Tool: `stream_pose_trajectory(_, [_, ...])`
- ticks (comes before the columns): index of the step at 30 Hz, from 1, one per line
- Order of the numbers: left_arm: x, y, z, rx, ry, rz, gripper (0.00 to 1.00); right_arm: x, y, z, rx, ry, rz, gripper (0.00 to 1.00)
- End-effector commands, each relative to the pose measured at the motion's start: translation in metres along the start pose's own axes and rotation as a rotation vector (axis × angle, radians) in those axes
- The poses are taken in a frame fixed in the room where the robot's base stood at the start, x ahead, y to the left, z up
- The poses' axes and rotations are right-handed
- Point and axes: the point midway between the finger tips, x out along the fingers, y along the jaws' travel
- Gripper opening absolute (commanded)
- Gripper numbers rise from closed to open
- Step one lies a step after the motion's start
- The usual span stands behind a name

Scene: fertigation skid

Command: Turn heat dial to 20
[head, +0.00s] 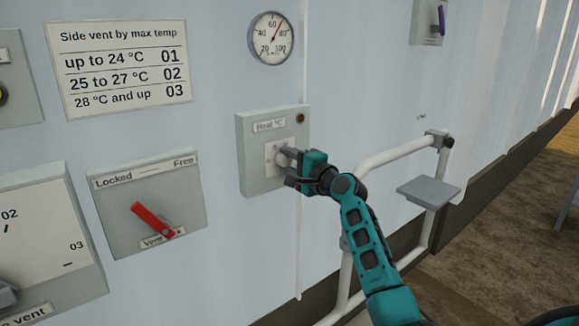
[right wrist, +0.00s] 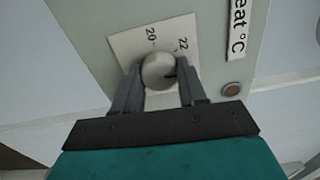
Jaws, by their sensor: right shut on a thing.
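The heat dial is a round grey knob (right wrist: 158,70) on a white scale plate (right wrist: 128,42). The marks 20 and 22 show on the plate in the right wrist view; other marks are hidden. A dark line on the knob lies on its right side, towards the right finger; its exact reading is unclear. The dial's grey box (head: 255,182), labelled "Heat °C", is on the wall in the head view. My right gripper (head: 288,166) is shut on the knob, one finger on each side. My left gripper is not in view.
A round gauge (head: 271,38) is above the heat box. A vent panel with a red lever (head: 152,219) and a numbered dial panel (head: 45,235) are to the left. A white pipe rail (head: 395,152) with a grey shelf (head: 428,192) is right of my gripper.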

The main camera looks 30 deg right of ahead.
Motion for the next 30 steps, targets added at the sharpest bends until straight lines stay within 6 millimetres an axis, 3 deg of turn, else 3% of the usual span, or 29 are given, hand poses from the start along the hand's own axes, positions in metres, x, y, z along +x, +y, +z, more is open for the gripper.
stream_pose_trajectory(11, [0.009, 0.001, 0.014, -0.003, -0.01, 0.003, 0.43, 0.0, 0.002, 0.0, -0.363, -0.001, 0.003, 0.11])
stream_pose_trajectory(30, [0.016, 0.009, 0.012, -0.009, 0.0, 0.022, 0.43, 0.0, 0.0, 0.001, -0.972, -0.002, 0.004, 0.11])
